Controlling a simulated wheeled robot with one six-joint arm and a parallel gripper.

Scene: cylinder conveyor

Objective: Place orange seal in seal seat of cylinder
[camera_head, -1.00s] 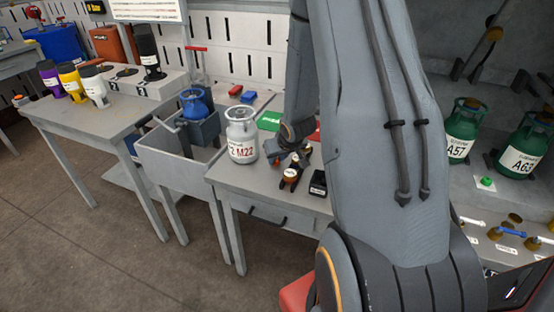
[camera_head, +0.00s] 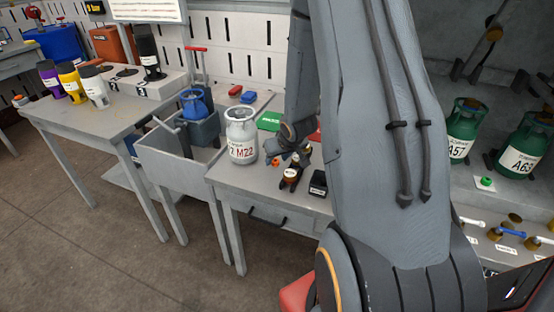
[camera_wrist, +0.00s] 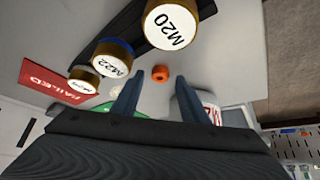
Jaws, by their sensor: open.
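The small orange seal (camera_wrist: 160,73) lies on the grey worktop in the wrist view. It appears between the two fingertips of my gripper (camera_wrist: 159,82), with a gap on each side. My gripper is open and holds nothing. In the head view my gripper (camera_head: 273,156) is low over the worktop, and the orange seal (camera_head: 276,161) shows just beneath it. The white cylinder (camera_head: 242,146) marked M22 stands upright to the left of my gripper. In the wrist view the cylinder (camera_wrist: 213,104) is partly hidden by my right finger. Its seal seat cannot be made out.
A black holder with round brass parts marked M20 (camera_wrist: 171,27) and M22 (camera_wrist: 112,60) lies close to the gripper. A red FAILED sign (camera_wrist: 52,82) and a green sign (camera_head: 269,121) lie on the worktop (camera_head: 230,178).

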